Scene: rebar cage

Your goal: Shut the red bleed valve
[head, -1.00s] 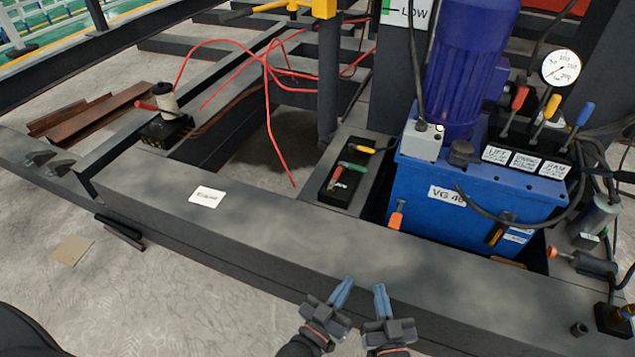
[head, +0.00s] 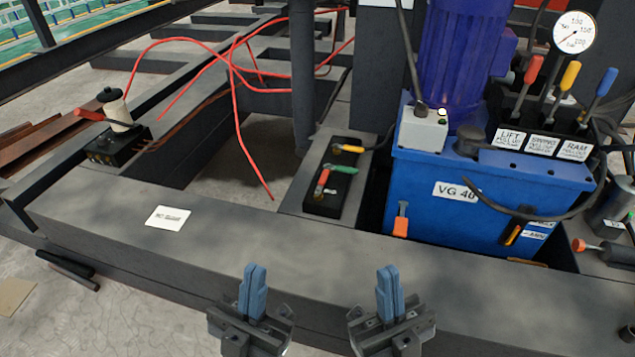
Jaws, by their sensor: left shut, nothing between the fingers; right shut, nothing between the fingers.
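A black valve block (head: 338,197) lies on the grey frame left of the blue power unit. It carries a red lever (head: 322,183), a green lever (head: 342,168) and a yellow lever (head: 351,149). The red lever lies along the block, towards me; the green and yellow levers point across it to the right. My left gripper (head: 253,290) is shut and empty over the front beam, nearer to me and left of the block. My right gripper (head: 390,292) is shut and empty over the same beam, nearer and to the right. Neither touches the levers.
The blue tank (head: 455,215) stands right of the block, with red, yellow and blue levers and a gauge (head: 573,33) on top. A loose red hose (head: 237,125) hangs left of the block. A white label (head: 168,217) lies on the front beam, which is otherwise clear.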

